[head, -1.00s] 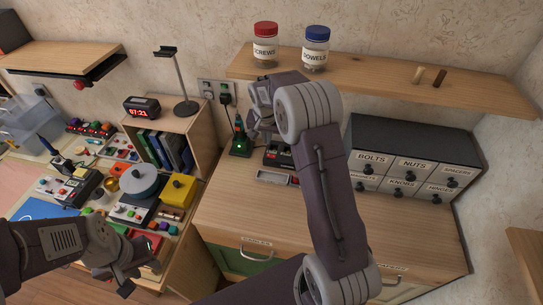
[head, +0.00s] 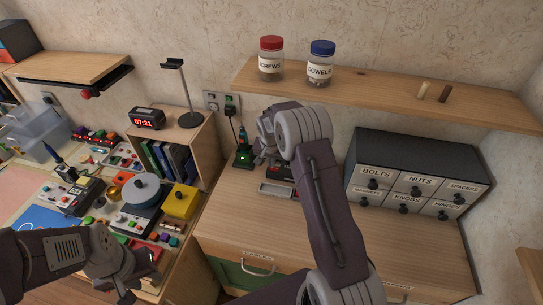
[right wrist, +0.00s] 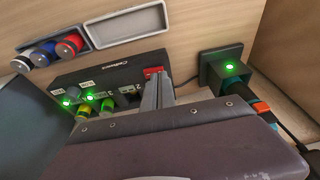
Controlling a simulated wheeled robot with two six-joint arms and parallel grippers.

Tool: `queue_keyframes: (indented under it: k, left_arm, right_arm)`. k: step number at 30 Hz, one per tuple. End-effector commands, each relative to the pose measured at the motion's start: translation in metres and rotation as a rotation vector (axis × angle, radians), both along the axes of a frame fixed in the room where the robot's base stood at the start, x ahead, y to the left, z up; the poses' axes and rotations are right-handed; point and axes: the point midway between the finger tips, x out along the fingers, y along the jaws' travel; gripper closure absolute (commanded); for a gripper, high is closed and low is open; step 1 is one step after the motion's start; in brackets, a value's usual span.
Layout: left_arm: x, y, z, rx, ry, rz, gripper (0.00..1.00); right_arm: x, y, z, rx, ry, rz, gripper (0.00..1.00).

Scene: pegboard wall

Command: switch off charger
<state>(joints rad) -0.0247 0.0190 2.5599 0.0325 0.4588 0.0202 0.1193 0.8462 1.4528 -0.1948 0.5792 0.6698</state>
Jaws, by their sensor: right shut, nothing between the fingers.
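A black charger box (right wrist: 110,78) with white lettering, several lit green lights and seated cells lies on the cabinet top. A red switch (right wrist: 153,71) sits at its right end. In the head view the box (head: 279,172) is partly hidden by my right gripper (head: 266,152). The right gripper is shut and empty, and its grey fingertips (right wrist: 158,91) are close to the red switch in the right wrist view. I cannot tell whether they touch it. My left gripper (head: 138,279) is open and empty over the lower left.
A dark block with a green light (right wrist: 228,70) stands right of the charger, with a teal-handled tool beside it. A wall socket with a plug (head: 230,109) is behind. A grey tray (head: 277,190) lies in front. Labelled drawers (head: 408,192) stand at right, below a shelf with jars.

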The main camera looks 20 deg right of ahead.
Motion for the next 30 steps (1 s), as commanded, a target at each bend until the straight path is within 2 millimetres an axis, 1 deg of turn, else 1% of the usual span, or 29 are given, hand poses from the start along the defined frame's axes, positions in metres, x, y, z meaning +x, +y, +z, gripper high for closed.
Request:
queue_keyframes:
  k: [3, 5, 14, 16, 19, 21, 24, 30]
  left_arm:
    - [0.000, 0.000, 0.002, 0.000, 0.000, 0.000, 0.64]
    - [0.000, 0.000, 0.002, 0.000, 0.000, 0.000, 0.64]
    - [0.000, 0.000, 0.001, 0.000, 0.000, 0.000, 0.64]
    - [0.000, 0.000, -0.003, 0.000, 0.000, 0.000, 0.64]
    - [0.000, 0.000, -0.016, 0.000, 0.000, 0.000, 0.64]
    - [0.000, 0.000, -0.020, 0.000, 0.000, 0.000, 0.64]
    - [0.000, 0.000, -0.017, 0.000, 0.000, 0.000, 0.64]
    - [0.000, 0.000, -0.017, 0.000, 0.000, 0.000, 0.64]
  right_arm:
    - [0.002, -0.002, -0.009, 0.000, 0.000, 0.000, 1.00]
    - [0.003, -0.002, -0.012, 0.000, 0.000, -0.001, 1.00]
    - [0.003, -0.002, -0.013, 0.000, 0.000, 0.000, 1.00]
    - [0.003, -0.002, -0.017, 0.000, 0.000, 0.000, 1.00]
    - [0.005, 0.000, -0.029, 0.000, -0.001, 0.000, 1.00]
    - [0.007, 0.004, -0.029, 0.001, 0.000, 0.001, 1.00]
    - [0.006, 0.004, -0.027, 0.002, 0.005, 0.000, 1.00]
    - [0.004, 0.005, -0.030, 0.003, 0.011, -0.001, 1.00]
